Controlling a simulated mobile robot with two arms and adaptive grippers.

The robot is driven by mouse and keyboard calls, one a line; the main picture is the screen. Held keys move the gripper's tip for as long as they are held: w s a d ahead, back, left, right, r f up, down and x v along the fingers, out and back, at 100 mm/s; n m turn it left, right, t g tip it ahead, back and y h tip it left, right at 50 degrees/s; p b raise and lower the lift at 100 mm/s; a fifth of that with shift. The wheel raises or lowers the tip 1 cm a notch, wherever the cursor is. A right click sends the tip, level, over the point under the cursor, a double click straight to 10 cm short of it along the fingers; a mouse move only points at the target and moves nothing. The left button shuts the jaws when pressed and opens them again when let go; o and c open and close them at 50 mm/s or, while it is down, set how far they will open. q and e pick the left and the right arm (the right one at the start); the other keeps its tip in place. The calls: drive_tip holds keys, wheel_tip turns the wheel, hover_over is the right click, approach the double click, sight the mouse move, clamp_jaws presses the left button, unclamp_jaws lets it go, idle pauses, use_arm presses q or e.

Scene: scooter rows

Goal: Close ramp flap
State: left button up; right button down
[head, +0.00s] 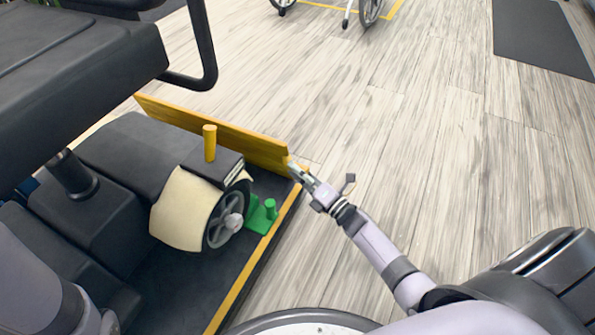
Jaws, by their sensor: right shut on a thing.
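The ramp flap (220,131) is a long yellow panel standing upright along the far edge of the dark platform (221,278), behind the scooter (130,150). My right gripper (294,166) is at the right end of the flap, shut on its edge. The fingertips are small in the picture, so the exact grip is hard to see. Part of my left arm shows at the lower left, but its gripper is not in view.
The scooter has a cream fender, a black wheel and a yellow post (210,143). A green block (263,213) sits beside the wheel. Open wooden floor (420,130) lies to the right. A wheelchair (347,12) stands far back; a dark mat (545,35) lies top right.

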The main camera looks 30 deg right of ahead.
idle(0.4)
drive_tip(key=c, duration=1.4)
unclamp_jaws()
drive_tip(key=shift+o, duration=0.2)
drive_tip(key=v, duration=1.2)
